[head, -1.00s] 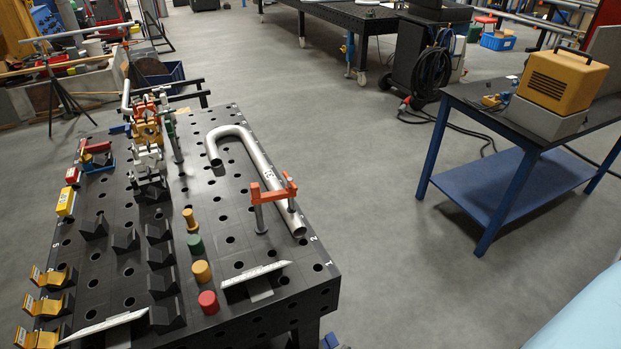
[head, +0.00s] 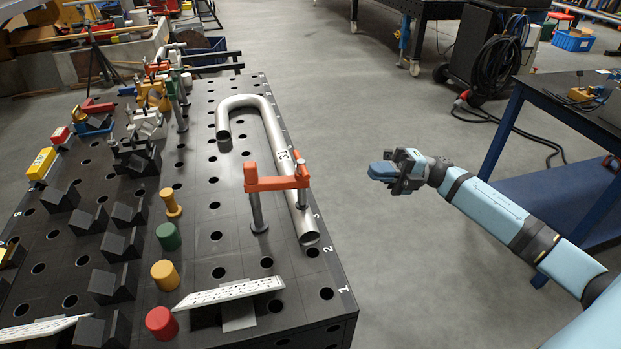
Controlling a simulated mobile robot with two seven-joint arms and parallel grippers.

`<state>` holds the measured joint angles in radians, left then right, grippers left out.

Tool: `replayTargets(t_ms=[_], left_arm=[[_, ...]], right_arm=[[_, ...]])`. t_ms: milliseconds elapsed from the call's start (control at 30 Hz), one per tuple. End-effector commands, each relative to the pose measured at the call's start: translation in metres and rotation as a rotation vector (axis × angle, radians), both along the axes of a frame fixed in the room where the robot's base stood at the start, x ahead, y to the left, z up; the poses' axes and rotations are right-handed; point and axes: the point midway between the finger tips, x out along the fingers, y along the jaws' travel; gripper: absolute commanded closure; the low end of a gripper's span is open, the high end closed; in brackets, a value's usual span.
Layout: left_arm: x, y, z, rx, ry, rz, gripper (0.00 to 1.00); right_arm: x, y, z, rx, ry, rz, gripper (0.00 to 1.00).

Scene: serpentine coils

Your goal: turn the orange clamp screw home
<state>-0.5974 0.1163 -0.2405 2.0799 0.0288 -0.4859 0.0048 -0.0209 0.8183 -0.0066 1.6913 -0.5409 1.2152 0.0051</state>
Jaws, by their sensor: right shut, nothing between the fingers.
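The orange clamp (head: 276,183) stands on the black perforated table near its right edge. Its orange arm reaches over a bent silver pipe (head: 274,140), and a grey post (head: 257,212) under its left end stands on the table. Which part of the clamp is its screw is too small to tell. My right gripper (head: 378,172) is shut and empty. It is off the table's right side, to the right of the clamp and apart from it, pointing left. My left gripper is not in view.
The black table (head: 300,290) also bears several coloured pegs, such as a green one (head: 168,236), dark V-blocks (head: 112,245) and a tilted white plate (head: 230,291). A blue-legged bench (head: 500,130) stands at the right.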

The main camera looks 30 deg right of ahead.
Motion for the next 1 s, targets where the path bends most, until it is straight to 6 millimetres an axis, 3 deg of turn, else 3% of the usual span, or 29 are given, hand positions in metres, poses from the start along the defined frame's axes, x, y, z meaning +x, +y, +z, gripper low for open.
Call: replayTargets(t_ms=[167,700,1000], left_arm=[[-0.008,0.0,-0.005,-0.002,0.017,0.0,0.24],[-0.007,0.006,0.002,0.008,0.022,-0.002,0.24],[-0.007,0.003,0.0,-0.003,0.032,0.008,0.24]], right_arm=[[0.001,0.004,0.005,-0.03,-0.023,0.032,1.0],[0.023,0.104,0.027,-0.023,-0.021,0.031,1.0],[0.029,0.128,0.03,-0.025,-0.019,0.028,1.0]])
